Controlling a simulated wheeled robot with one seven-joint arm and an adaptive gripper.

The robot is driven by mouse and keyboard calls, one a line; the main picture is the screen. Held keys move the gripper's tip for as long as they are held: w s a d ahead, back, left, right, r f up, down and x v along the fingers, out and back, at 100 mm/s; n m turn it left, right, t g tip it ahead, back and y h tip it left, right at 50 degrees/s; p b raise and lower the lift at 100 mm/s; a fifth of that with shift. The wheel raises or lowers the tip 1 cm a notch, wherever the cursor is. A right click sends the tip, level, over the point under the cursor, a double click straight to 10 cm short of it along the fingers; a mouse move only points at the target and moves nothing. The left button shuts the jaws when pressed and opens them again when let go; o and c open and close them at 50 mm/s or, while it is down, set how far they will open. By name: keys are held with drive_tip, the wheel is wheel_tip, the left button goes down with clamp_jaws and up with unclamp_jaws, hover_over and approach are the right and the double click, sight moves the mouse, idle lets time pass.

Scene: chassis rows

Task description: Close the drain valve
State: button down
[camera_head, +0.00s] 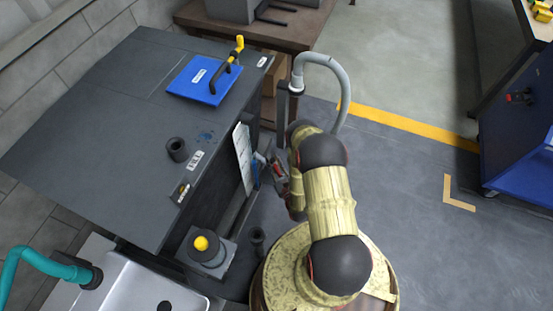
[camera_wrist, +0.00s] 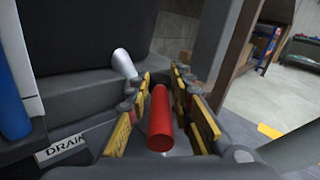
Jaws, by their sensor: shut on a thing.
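The drain valve's red handle (camera_wrist: 160,120) is a short red cylinder in the wrist view. It lies between the two yellow-padded fingers of my gripper (camera_wrist: 163,108), which is shut on it. A white plate (camera_wrist: 66,148) lettered "DRAIN" sits to the lower left of the handle. In the head view my gripper (camera_head: 277,171) is low beside the right side of the dark cabinet (camera_head: 110,120), with a bit of red showing there. The valve body is mostly hidden by my gripper and arm.
A pale grey cylinder (camera_wrist: 122,63) stands just beyond the left finger, and a blue one (camera_wrist: 12,105) is at the far left. A grey hose (camera_head: 338,80) arches behind my arm. Open floor (camera_head: 420,180) lies to the right.

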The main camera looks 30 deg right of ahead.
idle(0.4)
drive_tip(key=c, duration=1.8)
unclamp_jaws()
drive_tip(key=s+a, duration=0.2)
drive_tip(key=s, duration=0.9)
drive_tip(key=shift+s+a, duration=0.15)
drive_tip(key=shift+s, duration=0.2)
